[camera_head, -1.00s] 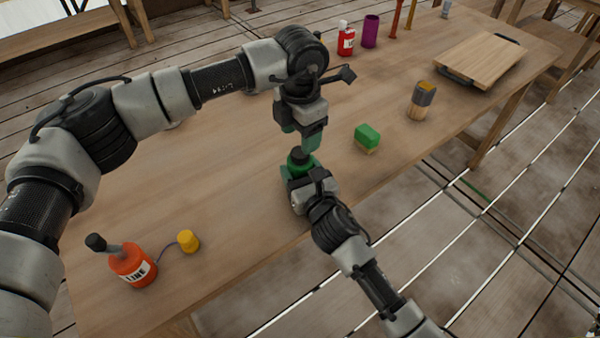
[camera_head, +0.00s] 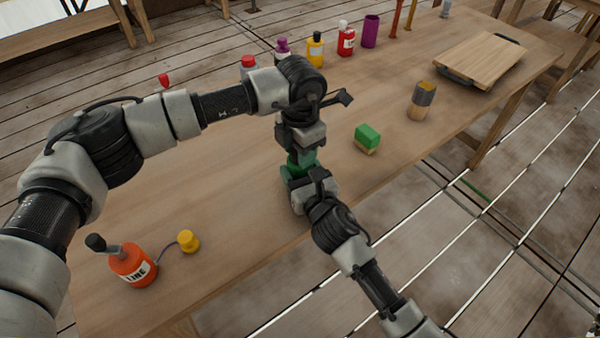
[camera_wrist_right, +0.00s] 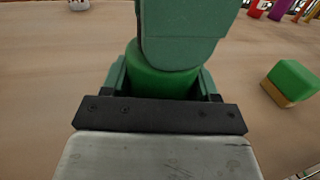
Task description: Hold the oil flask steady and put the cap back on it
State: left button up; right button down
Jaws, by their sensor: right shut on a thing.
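The oil flask, a green cylinder (camera_wrist_right: 160,82), stands between the fingers of my right gripper (camera_head: 299,178), which is shut on its body near the table's front edge. In the right wrist view the right fingers (camera_wrist_right: 160,88) flank it. My left gripper (camera_head: 302,160) points down from above, its green fingertips at the flask's top. In the right wrist view a broad left finger (camera_wrist_right: 182,30) hides the neck and top of the flask. The cap cannot be made out; whether the left fingers hold it is hidden.
An orange bottle (camera_head: 132,265) and a yellow piece (camera_head: 188,241) stand at front left. Several bottles line the far edge; a board (camera_head: 475,60) lies far right.

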pick_arm(q)
jog(key=shift+c, duration=0.5)
jog(key=o, duration=1.1)
notch_tip(320, 180, up, 12)
jog(key=shift+r, duration=0.1)
pick_arm(e)
jog(key=shift+c, duration=0.9)
grip_release()
pick_arm(q)
jog(key=shift+f, duration=0.35)
pick_arm(e)
jog(key=v, duration=1.1)
